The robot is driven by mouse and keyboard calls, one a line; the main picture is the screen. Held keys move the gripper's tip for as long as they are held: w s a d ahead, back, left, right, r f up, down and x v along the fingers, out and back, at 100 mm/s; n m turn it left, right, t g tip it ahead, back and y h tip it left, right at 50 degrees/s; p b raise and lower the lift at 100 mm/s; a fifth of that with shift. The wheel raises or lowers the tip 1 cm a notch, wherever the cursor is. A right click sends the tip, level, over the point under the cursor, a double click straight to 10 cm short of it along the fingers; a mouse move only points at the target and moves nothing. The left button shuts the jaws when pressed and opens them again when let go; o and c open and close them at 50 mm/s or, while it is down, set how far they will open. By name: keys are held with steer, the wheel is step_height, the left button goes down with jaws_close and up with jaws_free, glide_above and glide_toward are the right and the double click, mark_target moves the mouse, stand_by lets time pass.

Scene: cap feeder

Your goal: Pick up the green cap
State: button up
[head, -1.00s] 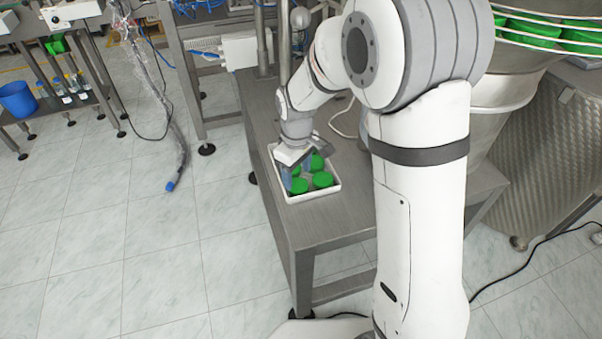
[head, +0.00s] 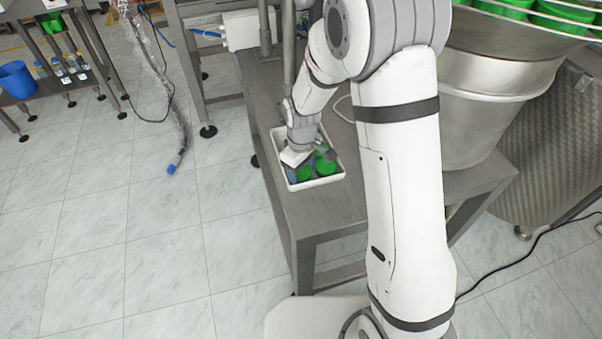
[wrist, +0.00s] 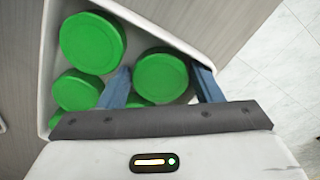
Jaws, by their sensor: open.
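Several green caps lie in a white tray (head: 331,178) on a grey metal table. In the wrist view one green cap (wrist: 161,76) sits between the two blue fingers of my gripper (wrist: 164,82), with a finger on each side and a gap at the right finger. Another green cap (wrist: 92,42) is at the upper left, and a third cap (wrist: 77,90) is below it. Part of a further cap shows behind the left finger. In the head view my gripper (head: 301,170) is down over the tray and hides part of the caps. My gripper is open.
The tray wall (wrist: 50,60) runs close on the left of the caps. The table top in front of the tray is clear.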

mark_target(302, 173)
steer(key=c, duration=0.6)
steer(key=shift+r, duration=0.1)
step_height(302, 173, up, 10)
steer(key=shift+f+p, duration=0.1)
steer(key=shift+p, duration=0.25)
